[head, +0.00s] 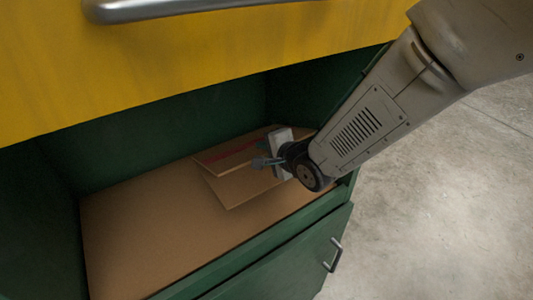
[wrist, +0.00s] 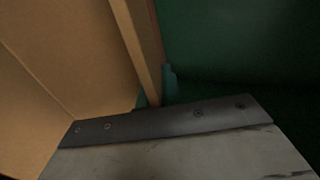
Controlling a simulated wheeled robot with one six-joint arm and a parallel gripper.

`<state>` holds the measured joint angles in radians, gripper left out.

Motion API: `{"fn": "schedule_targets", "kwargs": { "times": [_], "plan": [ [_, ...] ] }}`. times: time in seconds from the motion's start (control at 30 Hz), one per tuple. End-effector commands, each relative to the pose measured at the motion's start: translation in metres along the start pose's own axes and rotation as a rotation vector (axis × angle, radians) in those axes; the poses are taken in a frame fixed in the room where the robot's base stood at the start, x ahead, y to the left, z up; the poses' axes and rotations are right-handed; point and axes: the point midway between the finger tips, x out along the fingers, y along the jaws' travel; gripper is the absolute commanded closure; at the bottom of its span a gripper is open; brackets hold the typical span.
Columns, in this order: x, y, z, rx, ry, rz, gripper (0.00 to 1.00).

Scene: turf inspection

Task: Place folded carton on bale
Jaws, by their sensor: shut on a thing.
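A flat brown folded carton (head: 238,187) is in the open compartment of a green cabinet in the head view. A brown panel with a red stripe (head: 228,154) lies just behind and above it; I cannot tell whether both are one piece. My gripper (head: 264,162) is shut on the folded carton at its right side. In the wrist view, brown board (wrist: 85,50) fills the left, with an upright edge near a teal fingertip (wrist: 170,82). Nothing in either view is clearly a bale.
The brown compartment floor (head: 140,235) is bare at the left and front. A yellow drawer front (head: 180,60) with a metal handle (head: 150,8) overhangs the opening. A green door (head: 290,265) with a handle (head: 334,254) is below. Grey concrete (head: 440,220) is clear at the right.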

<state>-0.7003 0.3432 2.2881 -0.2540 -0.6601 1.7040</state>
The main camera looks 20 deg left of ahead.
Motion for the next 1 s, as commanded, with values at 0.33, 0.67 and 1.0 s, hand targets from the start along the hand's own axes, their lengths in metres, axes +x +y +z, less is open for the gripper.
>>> {"fn": "schedule_targets", "kwargs": {
  "times": [0.33, 0.67, 1.0],
  "plan": [
    [0.009, 0.029, -0.002, 0.002, 0.003, 0.006, 1.00],
    [0.010, 0.031, -0.003, 0.003, 0.004, 0.007, 0.72],
    [-0.003, 0.028, -0.004, 0.003, 0.005, 0.006, 0.72]
  ]
}}
